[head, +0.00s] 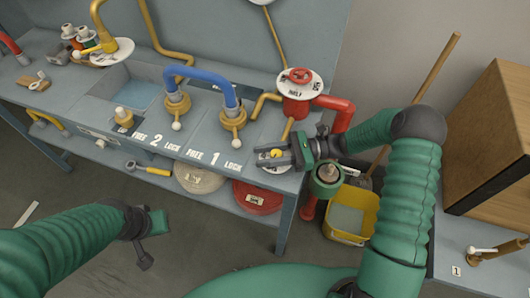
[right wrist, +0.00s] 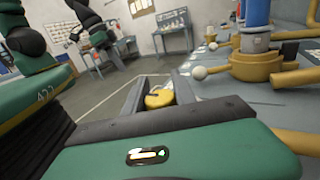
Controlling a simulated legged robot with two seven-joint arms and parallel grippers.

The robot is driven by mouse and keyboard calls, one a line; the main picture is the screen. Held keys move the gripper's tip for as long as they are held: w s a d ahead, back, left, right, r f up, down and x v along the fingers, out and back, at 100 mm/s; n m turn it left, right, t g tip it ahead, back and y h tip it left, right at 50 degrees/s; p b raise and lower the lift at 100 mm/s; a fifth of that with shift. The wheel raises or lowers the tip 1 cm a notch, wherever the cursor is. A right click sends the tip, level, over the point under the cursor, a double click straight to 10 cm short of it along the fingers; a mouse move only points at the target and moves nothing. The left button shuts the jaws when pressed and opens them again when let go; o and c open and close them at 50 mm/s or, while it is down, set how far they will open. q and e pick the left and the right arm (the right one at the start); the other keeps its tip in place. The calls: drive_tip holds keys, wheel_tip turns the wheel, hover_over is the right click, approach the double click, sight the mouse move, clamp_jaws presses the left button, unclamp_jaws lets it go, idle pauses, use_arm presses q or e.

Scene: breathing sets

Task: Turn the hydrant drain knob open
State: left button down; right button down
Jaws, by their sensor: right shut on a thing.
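My right gripper (head: 274,156) is at the front right corner of the bench, with its jaws shut on a small yellow knob (head: 277,153). The right wrist view shows the yellow knob (right wrist: 160,97) between the two grey fingers. Its lower part is hidden by the gripper, so how far it is turned cannot be told. The red hydrant (head: 296,107) with a red handwheel (head: 300,75) and a white round plate stands just behind it. My left gripper (head: 142,224) hangs at the lower left, away from the bench; its jaws are not clear.
A yellow bucket (head: 352,214) stands on the floor beside the bench. A wooden box (head: 492,145) is at the far right.

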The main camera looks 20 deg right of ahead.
drive_tip(key=shift+n+g, duration=0.3)
drive_tip(key=shift+r, duration=0.1)
drive_tip(key=c, duration=1)
unclamp_jaws()
drive_tip(key=d, duration=0.5)
drive_tip(key=d+b, duration=0.1)
drive_tip(key=d, duration=1.1)
drive_tip(key=shift+s+f, duration=0.2)
drive_tip(key=shift+s, duration=0.15)
